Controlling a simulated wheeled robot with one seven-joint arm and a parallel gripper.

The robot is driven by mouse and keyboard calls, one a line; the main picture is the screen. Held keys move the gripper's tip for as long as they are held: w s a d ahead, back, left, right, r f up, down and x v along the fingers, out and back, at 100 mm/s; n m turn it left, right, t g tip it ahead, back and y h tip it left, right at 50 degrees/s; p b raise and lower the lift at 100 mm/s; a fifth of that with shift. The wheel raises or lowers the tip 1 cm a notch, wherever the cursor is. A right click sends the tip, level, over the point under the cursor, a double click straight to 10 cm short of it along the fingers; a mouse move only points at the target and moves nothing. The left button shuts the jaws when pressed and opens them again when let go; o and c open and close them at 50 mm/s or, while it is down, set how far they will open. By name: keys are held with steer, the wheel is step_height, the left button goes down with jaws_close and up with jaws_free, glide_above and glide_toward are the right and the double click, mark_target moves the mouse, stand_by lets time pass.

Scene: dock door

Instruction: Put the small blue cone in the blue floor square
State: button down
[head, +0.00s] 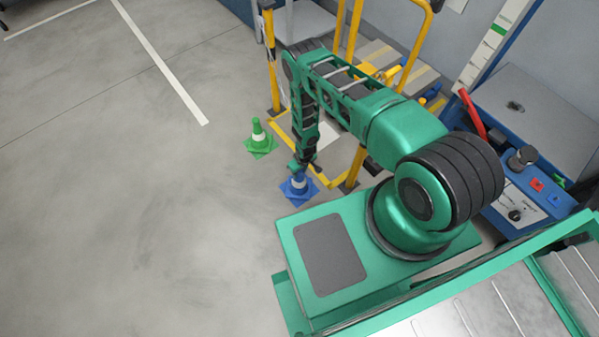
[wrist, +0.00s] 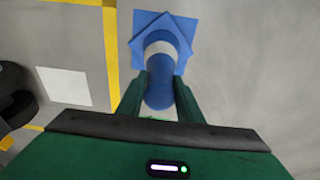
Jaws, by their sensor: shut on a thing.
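The small blue cone (head: 299,181) is upright at the floor beside my base, with a white band that shows in the wrist view (wrist: 161,47). My gripper (head: 304,166) has come down on the cone from above. In the wrist view its two green fingers (wrist: 160,92) are shut on the cone's upper part. Under the cone, the blue floor square (wrist: 145,17) shows as a second blue outline turned against the cone's base. The base overlaps the square. I cannot tell whether the base touches the floor.
A green cone (head: 258,138) stands on the floor further back. A yellow post frame (head: 355,165) and yellow floor lines (wrist: 110,45) lie close by, with a white floor patch (wrist: 63,86). A blue control box (head: 515,200) is at right. Open floor (head: 120,200) extends left.

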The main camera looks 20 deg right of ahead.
steer(key=c, duration=1.2)
jaws_free()
